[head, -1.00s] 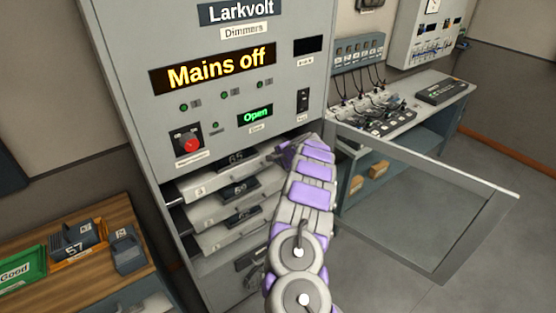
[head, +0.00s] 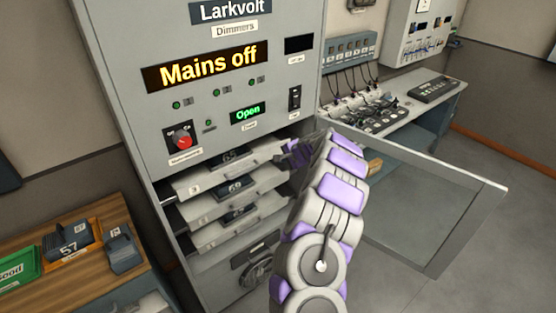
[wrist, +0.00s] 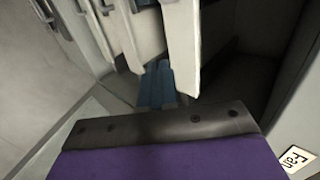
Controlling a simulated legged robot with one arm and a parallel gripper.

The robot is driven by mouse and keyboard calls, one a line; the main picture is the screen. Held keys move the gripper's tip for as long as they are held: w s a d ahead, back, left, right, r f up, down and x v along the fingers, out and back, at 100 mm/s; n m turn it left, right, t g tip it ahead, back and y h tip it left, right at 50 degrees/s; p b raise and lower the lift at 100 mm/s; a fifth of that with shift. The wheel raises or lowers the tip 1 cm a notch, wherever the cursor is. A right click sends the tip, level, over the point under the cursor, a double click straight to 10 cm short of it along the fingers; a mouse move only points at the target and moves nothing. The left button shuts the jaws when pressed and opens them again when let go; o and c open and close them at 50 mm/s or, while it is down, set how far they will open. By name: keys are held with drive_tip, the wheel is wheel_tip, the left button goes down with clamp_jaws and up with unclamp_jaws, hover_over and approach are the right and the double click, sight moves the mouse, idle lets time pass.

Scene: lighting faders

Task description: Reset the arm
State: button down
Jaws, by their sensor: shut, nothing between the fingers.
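My arm, white with purple pads, reaches up from the bottom in the head view. My gripper (head: 298,152) is at the right side of the cabinet's open bay, by the right ends of the dimmer modules. It is shut and empty. In the wrist view a dark bar and a purple pad fill the bottom, with blue-grey fingers (wrist: 156,85) beyond, close to pale module edges (wrist: 183,45). The grey Larkvolt cabinet (head: 130,75) reads "Mains off" and "Open". Its stacked modules (head: 215,180) sit in the bay, partly hidden by my arm.
The glass door (head: 430,215) stands swung open to the right, near my arm. A wooden table (head: 70,275) at left holds a unit marked 57 (head: 70,242) and a green tray (head: 15,265). A bench with cables (head: 385,115) stands behind right.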

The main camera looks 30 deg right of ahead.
drive_tip(key=s+a+r+n+g+y, duration=0.1)
drive_tip(key=s+a+r+n, duration=0.1)
drive_tip(key=a+r, duration=0.35)
drive_tip(key=s+a+r+n+y, duration=0.1)
drive_tip(key=a+r+n+y, duration=0.1)
drive_tip(key=a, duration=0.6)
drive_tip(key=s+a+r+n+g+y, duration=0.1)
drive_tip(key=s+a+r+n, duration=0.1)
drive_tip(key=a+r, duration=0.35)
drive_tip(key=s+a+r+n+g+y+b, duration=0.1)
drive_tip(key=s+a+n+g, duration=0.15)
drive_tip(key=s+a, duration=0.45)
drive_tip(key=s+a+r+n+g, duration=0.1)
drive_tip(key=s+a+r+n, duration=0.2)
drive_tip(key=a, duration=0.6)
drive_tip(key=s+a+f+n+g+h+b, duration=0.1)
drive_tip(key=s+a+n, duration=0.15)
drive_tip(key=s, duration=0.65)
drive_tip(key=s+a+f+n+g+h, duration=0.1)
drive_tip(key=s+a+g, duration=0.15)
drive_tip(key=s, duration=0.55)
drive_tip(key=s+d+f+n+g+h, duration=0.1)
drive_tip(key=s+d+h, duration=0.1)
drive_tip(key=s, duration=0.8)
drive_tip(key=s+d+f+n+g+h+b, duration=0.1)
drive_tip(key=s+d+f, duration=0.1)
drive_tip(key=s, duration=0.8)
drive_tip(key=shift+s+d+f+h, duration=0.2)
drive_tip(key=shift+d+f+h, duration=0.05)
drive_tip(key=shift+d+h, duration=0.15)
